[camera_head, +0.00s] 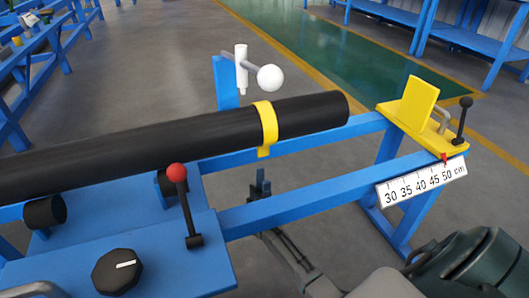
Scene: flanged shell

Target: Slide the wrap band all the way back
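The yellow wrap band (266,123) sits around a long black tube (180,139), toward the tube's right end. A short yellow tab hangs from the band's lower edge. My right gripper (260,184) is below the band and the tube, apart from both in the picture. Its arm comes in from the lower right. The gripper is small and dark here, and I cannot tell the gap between its fingers. The band's far side and underside are hidden by the tube. My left gripper is not in view.
The tube lies over a blue frame (300,201) with black rollers (45,211). A red-knobbed lever (177,172) and a black dial (118,271) are in front. A white post with a ball (270,78) stands behind. A yellow stop (412,106) and scale (421,182) are at right.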

